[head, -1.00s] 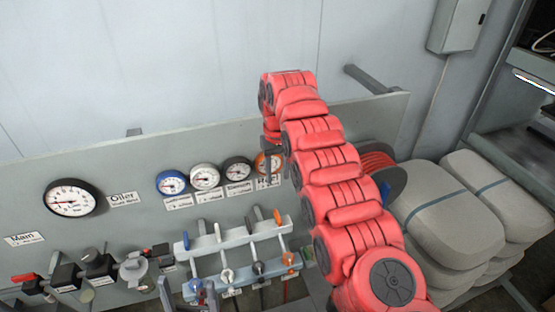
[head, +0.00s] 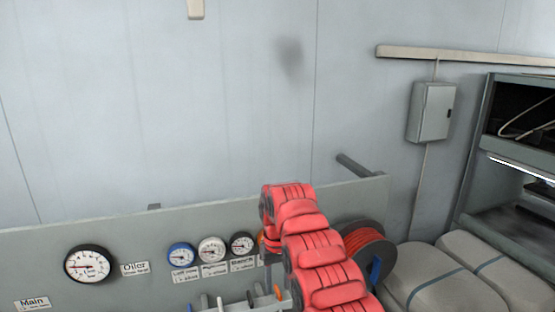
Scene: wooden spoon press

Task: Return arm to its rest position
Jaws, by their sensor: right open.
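My right arm, red and segmented, rises from the bottom edge in the head view and bends over at its top. My right gripper (head: 268,262) hangs from that end, pointing down in front of the gauge panel (head: 210,221). It is open, and I see nothing held in it. The arm and gripper hide part of the panel, where the orange gauge is mostly covered. My left gripper is not in view.
A large gauge (head: 89,264) and several smaller gauges, including a blue one (head: 181,256), line the panel. Right of my arm are a red hose reel (head: 366,250) and grey sacks (head: 455,285).

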